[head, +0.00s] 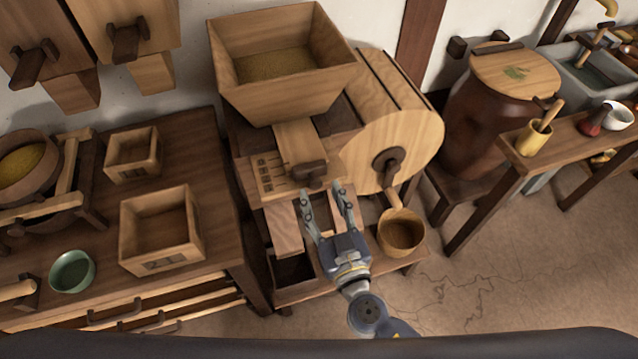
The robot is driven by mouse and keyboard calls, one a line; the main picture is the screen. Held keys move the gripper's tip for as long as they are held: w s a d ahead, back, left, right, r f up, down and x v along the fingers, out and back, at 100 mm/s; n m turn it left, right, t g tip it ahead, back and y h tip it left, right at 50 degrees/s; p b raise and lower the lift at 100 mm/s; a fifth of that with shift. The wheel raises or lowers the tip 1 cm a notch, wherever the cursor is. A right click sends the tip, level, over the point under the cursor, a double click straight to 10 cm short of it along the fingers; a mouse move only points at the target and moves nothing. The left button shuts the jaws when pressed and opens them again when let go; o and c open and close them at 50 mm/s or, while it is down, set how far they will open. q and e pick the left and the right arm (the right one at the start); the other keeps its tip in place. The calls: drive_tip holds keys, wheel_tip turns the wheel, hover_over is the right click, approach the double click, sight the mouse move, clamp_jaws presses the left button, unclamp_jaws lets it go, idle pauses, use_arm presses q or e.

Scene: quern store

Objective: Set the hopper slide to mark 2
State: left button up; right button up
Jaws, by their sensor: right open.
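The wooden hopper (282,84) sits on top of the mill-like machine and holds yellow-brown grain. Below it is a pale wooden slide (300,142) with a dark handle (308,173) at its lower end. To the left of the slide, a board with a column of small dark marks (264,174) shows; the marks are too small to read, so I cannot tell which one the slide is at. My right gripper (323,191) is open, its fingers pointing at the handle from just below it in the picture. I cannot tell whether they touch it. My left gripper is not in view.
A round wooden drum (395,132) with a dark crank hub (388,166) stands right of the slide. A wooden scoop or bucket (401,234) is right of my gripper. Two square wooden boxes, one large (160,229) and one small (133,154), sit on the left table with a green bowl (71,271).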

drive_tip(key=shift+p+x, duration=0.3)
drive_tip(key=shift+x, duration=0.95)
drive_tip(key=shift+c, duration=0.2)
clamp_jaws()
drive_tip(key=shift+s+f+b, duration=0.25)
drive_tip(key=shift+b, duration=0.5)
drive_tip(key=shift+s+d+r+b, duration=0.15)
drive_tip(key=shift+s+b, duration=0.15)
drive_tip(key=shift+b, duration=0.15)
drive_tip(key=shift+r, duration=0.15)
drive_tip(key=shift+o, duration=0.2)
unclamp_jaws()
